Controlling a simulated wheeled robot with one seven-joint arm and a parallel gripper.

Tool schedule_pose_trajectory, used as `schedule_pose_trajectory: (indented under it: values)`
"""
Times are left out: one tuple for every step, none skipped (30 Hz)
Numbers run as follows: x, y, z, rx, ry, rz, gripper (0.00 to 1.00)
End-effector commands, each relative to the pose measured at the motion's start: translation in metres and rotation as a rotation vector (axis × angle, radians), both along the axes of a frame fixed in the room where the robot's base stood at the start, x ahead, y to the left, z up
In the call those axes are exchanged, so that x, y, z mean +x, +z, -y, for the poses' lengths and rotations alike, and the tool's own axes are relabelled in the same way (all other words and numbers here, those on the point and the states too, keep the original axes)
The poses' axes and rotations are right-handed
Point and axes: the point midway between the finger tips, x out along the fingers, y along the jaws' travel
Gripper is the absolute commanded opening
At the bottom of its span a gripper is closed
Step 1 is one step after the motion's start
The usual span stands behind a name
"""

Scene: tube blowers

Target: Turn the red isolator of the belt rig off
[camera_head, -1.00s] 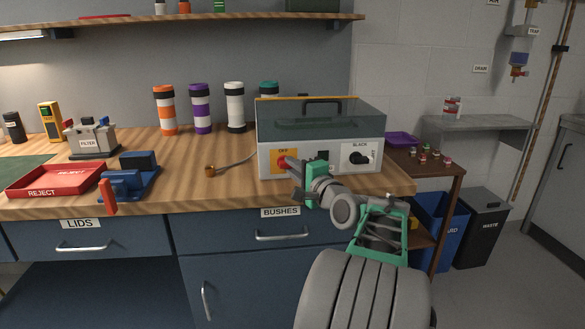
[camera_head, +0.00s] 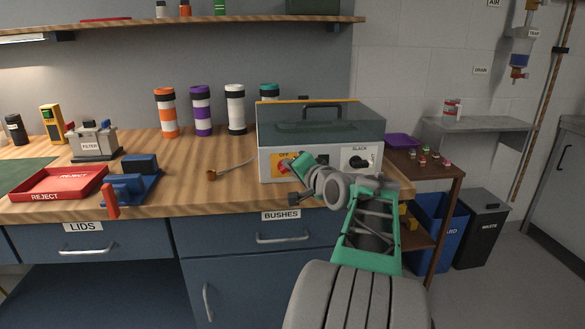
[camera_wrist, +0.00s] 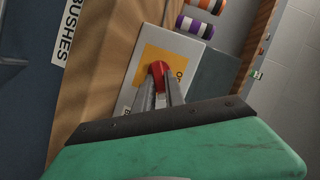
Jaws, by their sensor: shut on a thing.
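The belt rig (camera_head: 322,130) is a white box with a glassy dark cover and a black handle, standing at the right end of the bench. Its red isolator (camera_head: 283,166) sits on a yellow plate at the left of the front panel, beside a label reading OFF. In the wrist view the red isolator (camera_wrist: 157,70) shows between my fingertips, on the yellow plate (camera_wrist: 148,62). My gripper (camera_wrist: 160,88) is shut on the isolator, with a finger on each side. In the head view my gripper (camera_head: 296,180) and wrist partly cover the panel's lower left.
A black SLACK knob (camera_head: 357,163) is at the panel's right. A blue clamp with a red handle (camera_head: 111,200) and a red REJECT tray (camera_head: 60,184) lie to the left. Several banded tubes (camera_head: 202,110) stand behind.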

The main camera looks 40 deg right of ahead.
Motion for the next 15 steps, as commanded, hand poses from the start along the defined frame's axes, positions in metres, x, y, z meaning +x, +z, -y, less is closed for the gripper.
schedule_pose_trajectory:
  values:
    - [0.0010,0.0020,-0.0018,-0.036,0.003,-0.022,0.00]
    - [0.0011,0.0021,-0.0019,-0.059,0.002,-0.039,0.00]
    - [0.0016,0.0025,-0.0025,-0.091,0.003,-0.060,0.00]
    - [0.0019,0.0028,-0.0028,-0.114,0.002,-0.076,0.00]
    - [0.0021,0.0031,-0.0034,-0.137,0.004,-0.092,0.00]
    - [0.0022,0.0037,-0.0035,-0.170,0.002,-0.113,0.00]
    - [0.0027,0.0039,-0.0043,-0.194,0.003,-0.130,0.00]
    - [0.0030,0.0040,-0.0046,-0.216,0.003,-0.145,0.00]
    - [0.0032,0.0041,-0.0049,-0.248,0.003,-0.166,0.00]
    - [0.0037,0.0041,-0.0055,-0.271,0.004,-0.183,0.00]
    - [0.0040,0.0044,-0.0057,-0.295,0.003,-0.199,0.00]
    - [0.0042,0.0047,-0.0062,-0.326,0.003,-0.220,0.00]
    - [0.0046,0.0052,-0.0069,-0.351,0.004,-0.235,0.00]
    - [0.0049,0.0056,-0.0074,-0.375,0.003,-0.251,0.00]
    - [0.0052,0.0057,-0.0078,-0.406,0.003,-0.273,0.00]
